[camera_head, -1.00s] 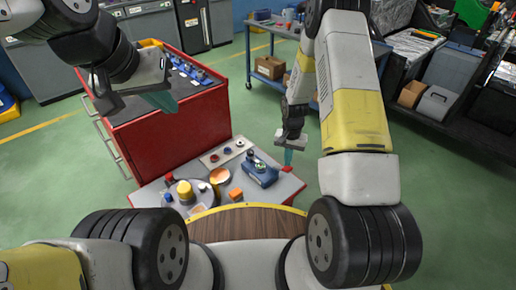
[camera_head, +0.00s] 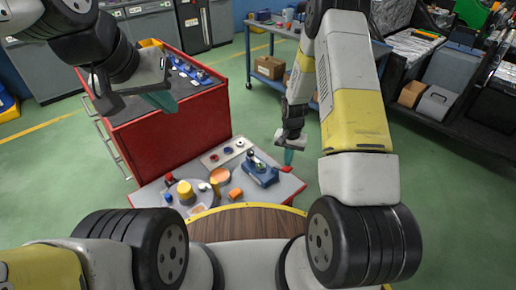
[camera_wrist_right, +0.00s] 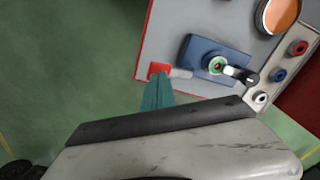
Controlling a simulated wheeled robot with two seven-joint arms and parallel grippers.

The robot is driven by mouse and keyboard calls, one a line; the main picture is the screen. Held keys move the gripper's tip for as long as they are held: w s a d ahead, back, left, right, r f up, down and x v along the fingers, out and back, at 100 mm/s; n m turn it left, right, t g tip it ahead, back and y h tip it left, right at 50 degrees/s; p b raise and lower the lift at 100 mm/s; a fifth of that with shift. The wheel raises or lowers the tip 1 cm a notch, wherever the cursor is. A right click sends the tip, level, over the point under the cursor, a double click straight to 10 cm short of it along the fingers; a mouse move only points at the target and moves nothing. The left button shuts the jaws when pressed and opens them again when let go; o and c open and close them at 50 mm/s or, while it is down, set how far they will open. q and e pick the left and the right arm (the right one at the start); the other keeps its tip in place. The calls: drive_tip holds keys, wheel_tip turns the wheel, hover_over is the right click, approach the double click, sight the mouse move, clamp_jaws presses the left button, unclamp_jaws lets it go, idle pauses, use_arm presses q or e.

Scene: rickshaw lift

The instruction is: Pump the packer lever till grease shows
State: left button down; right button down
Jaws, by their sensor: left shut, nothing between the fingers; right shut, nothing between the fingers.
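The blue packer (camera_head: 268,180) sits on the grey-topped bench with a black-and-white part on top. In the right wrist view the packer (camera_wrist_right: 191,54) shows a green ring and a black-ended part beside it. A pale bar with a red end (camera_wrist_right: 160,70) sticks out from the packer's side toward the bench edge; I take it to be the lever. My right gripper (camera_head: 288,157) is shut and empty, its teal fingertips (camera_wrist_right: 157,92) close to the red end; contact cannot be told. My left gripper (camera_head: 162,102) is shut and empty over the red cabinet. I cannot make out grease.
The bench also holds a round tray (camera_head: 199,205) with a yellow cylinder (camera_head: 185,189), an orange block (camera_head: 235,194), an orange-topped dish (camera_head: 220,175) and a pale strip with small rings (camera_head: 224,155). A red cabinet (camera_head: 165,130) stands behind. Green floor is open to the right.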

drive_tip(key=shift+f, duration=0.15)
idle(0.4)
drive_tip(key=shift+f, duration=2)
drive_tip(key=shift+r, duration=4.3)
drive_tip(key=n, duration=0.3)
drive_tip(key=r+n, duration=0.1)
drive_tip(key=n, duration=0.2)
drive_tip(key=shift+f, duration=2.65)
drive_tip(key=shift+f, duration=0.1)
